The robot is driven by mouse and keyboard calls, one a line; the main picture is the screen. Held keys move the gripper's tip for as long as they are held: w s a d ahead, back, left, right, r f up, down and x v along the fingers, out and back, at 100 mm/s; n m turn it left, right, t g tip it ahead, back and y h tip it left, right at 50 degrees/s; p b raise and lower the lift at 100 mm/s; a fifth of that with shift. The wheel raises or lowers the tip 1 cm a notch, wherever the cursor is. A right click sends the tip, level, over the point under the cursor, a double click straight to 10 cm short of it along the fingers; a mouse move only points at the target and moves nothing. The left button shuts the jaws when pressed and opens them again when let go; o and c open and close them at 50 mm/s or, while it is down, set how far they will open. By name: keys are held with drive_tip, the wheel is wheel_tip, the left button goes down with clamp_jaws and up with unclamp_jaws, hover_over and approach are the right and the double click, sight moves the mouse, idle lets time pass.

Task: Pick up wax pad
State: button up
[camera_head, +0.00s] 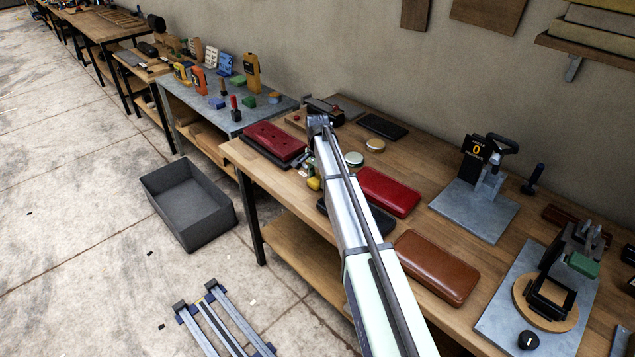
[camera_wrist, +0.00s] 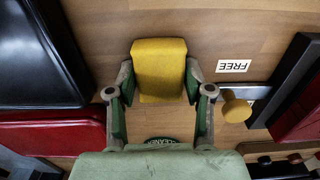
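The wax pad, a yellow block (camera_wrist: 160,70), is between the two fingertips of my gripper (camera_wrist: 160,88) in the wrist view. Both fingers lie close against its sides, with no clear gap, so the gripper looks shut on it. Whether the pad is clear of the wooden tabletop cannot be told. In the head view a small yellow patch (camera_head: 314,184) shows beside my arm near the bench's front edge. My arm hides most of the gripper there.
A wooden knob (camera_wrist: 236,107) and a "FREE" label (camera_wrist: 233,66) lie right of the pad. Red cases (camera_head: 388,191) (camera_head: 275,141), a brown case (camera_head: 436,266) and a dark tray (camera_wrist: 38,52) crowd the wooden bench (camera_head: 420,147). A grey bin (camera_head: 188,203) stands on the floor.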

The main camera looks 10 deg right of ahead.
sight(318, 178)
idle(0.4)
wheel_tip(318, 178, up, 20)
drive_tip(key=b, duration=0.4)
